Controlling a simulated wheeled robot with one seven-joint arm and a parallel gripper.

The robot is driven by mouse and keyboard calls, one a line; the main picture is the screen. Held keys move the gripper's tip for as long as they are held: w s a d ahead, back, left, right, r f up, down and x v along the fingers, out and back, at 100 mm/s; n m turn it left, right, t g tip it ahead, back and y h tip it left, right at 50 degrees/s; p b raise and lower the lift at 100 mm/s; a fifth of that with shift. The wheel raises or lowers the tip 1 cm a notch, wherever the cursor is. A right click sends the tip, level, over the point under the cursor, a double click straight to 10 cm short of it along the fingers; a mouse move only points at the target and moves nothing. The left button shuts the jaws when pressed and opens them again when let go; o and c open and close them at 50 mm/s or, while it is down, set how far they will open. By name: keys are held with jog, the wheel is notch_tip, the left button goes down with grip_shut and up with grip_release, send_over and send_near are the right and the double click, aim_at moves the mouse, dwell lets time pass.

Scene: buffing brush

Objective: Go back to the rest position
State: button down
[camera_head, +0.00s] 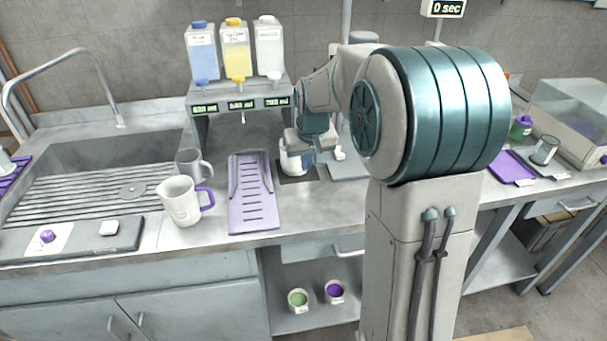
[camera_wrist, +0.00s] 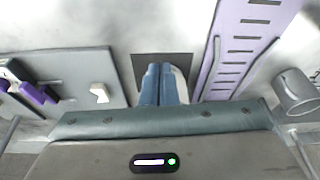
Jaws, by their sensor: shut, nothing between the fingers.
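My gripper (camera_head: 304,158) hangs low over the counter, below and in front of the dispenser, with my arm reaching in from the right. In the wrist view its two blue fingers (camera_wrist: 158,84) lie together, shut and empty. They point down over a dark square pad (camera_wrist: 148,62), which also shows in the head view (camera_head: 297,179). A white vessel (camera_head: 289,161) is close beside the fingers. In the wrist view only a pale part of it (camera_wrist: 181,84) shows behind them, so I cannot tell whether they touch.
A purple slotted rack (camera_head: 252,200), a white jug (camera_head: 180,203) and a grey mug (camera_head: 188,163) stand left of my gripper. The dispenser (camera_head: 196,105) with several bottles is behind. A grey board (camera_wrist: 75,75) with a white block (camera_wrist: 99,92) lies on the other side.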

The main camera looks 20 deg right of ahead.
jog(key=s+a, duration=0.3)
jog(key=s, duration=2.3)
jog(key=shift+s+a+r+g, duration=0.15)
jog(key=shift+r+g, duration=0.15)
jog(key=shift+r, duration=0.1)
